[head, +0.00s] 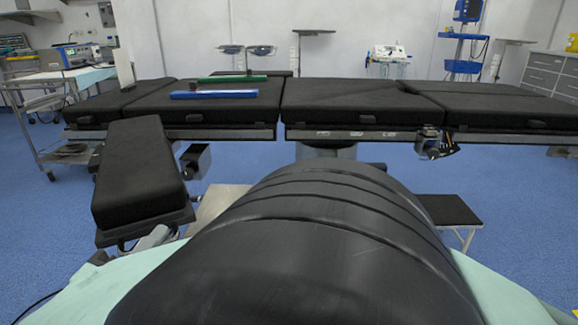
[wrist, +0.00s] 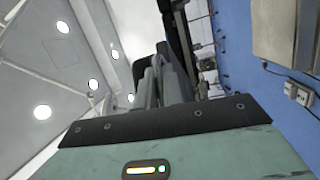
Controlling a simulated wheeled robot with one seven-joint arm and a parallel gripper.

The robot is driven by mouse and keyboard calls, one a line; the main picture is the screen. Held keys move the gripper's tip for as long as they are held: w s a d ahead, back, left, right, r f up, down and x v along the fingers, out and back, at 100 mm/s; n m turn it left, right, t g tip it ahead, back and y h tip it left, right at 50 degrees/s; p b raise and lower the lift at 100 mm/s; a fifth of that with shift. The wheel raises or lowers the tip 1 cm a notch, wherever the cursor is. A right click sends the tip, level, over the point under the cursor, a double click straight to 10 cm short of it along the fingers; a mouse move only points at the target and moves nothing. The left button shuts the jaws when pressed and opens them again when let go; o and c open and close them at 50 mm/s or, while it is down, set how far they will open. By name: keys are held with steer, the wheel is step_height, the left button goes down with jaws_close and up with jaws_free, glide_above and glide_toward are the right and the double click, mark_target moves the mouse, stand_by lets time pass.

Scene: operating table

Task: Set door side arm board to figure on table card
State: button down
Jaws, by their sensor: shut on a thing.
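The black padded arm board (head: 140,172) sticks out from the near left side of the operating table (head: 345,100), angled toward me. My gripper (head: 150,240) shows only partly, low at the board's near end. In the wrist view my grey gripper fingers (wrist: 163,78) are close together against the dark board (wrist: 180,32); the exact part between them is hidden. A pale upright card (head: 124,66) stands at the table's left end. Its face is seen too edge-on to read any figure.
A blue bar (head: 214,94) and a green bar (head: 232,79) lie on the table's left half. A trolley (head: 62,85) stands at the left. A black step stool (head: 448,210) stands at the right. Blue floor is open left of the board.

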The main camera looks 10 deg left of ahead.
steer(key=shift+s, duration=0.2)
steer(key=c, duration=1.5)
jaws_free()
steer(key=shift+d, duration=0.1)
steer(key=shift+s, duration=0.15)
steer(key=s+p, duration=0.1)
steer(key=s, duration=0.3)
steer(key=s+f+p, duration=0.1)
steer(key=s, duration=0.3)
steer(key=s+a+p, duration=0.1)
steer(key=s, duration=0.3)
steer(key=shift+f, duration=0.3)
steer(key=shift+w, duration=0.1)
